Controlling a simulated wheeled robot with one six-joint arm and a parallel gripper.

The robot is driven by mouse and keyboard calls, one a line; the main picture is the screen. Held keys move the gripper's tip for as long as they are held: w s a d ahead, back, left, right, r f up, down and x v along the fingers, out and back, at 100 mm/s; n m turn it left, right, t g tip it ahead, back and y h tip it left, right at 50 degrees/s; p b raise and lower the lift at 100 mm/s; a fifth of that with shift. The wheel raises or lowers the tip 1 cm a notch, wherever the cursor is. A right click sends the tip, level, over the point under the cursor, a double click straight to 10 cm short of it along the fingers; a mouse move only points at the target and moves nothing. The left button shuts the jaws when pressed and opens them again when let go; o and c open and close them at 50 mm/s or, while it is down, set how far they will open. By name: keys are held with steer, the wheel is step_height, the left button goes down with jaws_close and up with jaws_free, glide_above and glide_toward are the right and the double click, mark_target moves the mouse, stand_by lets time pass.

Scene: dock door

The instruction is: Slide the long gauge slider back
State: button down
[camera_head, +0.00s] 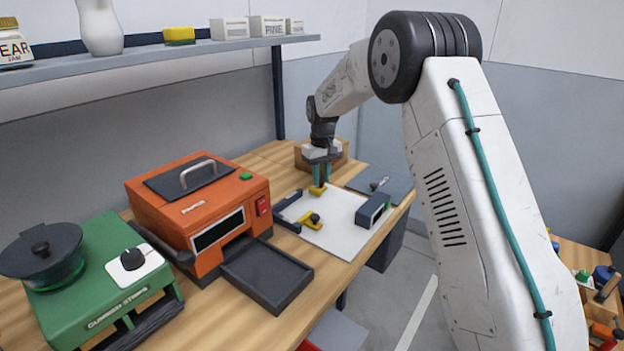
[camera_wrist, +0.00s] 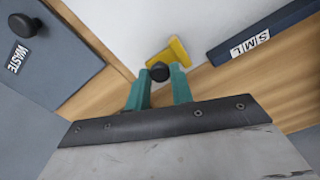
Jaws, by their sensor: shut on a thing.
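My gripper (camera_head: 320,183) reaches down at the far end of a white gauge board (camera_head: 338,234). Its teal fingers are shut on the black knob (camera_wrist: 160,72) of a yellow gauge slider (camera_wrist: 178,50). The slider (camera_head: 317,191) also shows under the fingertips in the head view. A second yellow slider (camera_head: 311,224) with a black knob sits nearer on the board, apart from the gripper. I cannot tell from labels which slider is the long one. A dark rail (camera_head: 290,207) lies along the board's left side.
A grey waste lid (camera_wrist: 55,60) with a black knob lies beyond. An orange machine (camera_head: 205,210) with a dark tray (camera_head: 266,275) is left. A wooden box (camera_head: 338,152) stands behind my gripper.

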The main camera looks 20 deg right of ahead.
steer(key=c, duration=1.5)
jaws_free()
steer(key=shift+w+d+r, duration=0.1)
steer(key=shift+d, duration=0.2)
steer(key=o, duration=0.3)
steer(key=shift+d, duration=0.15)
steer(key=shift+a, duration=0.3)
steer(key=shift+r, duration=0.1)
step_height(320, 180, up, 8)
steer(key=shift+f, duration=0.2)
steer(key=shift+f, duration=0.1)
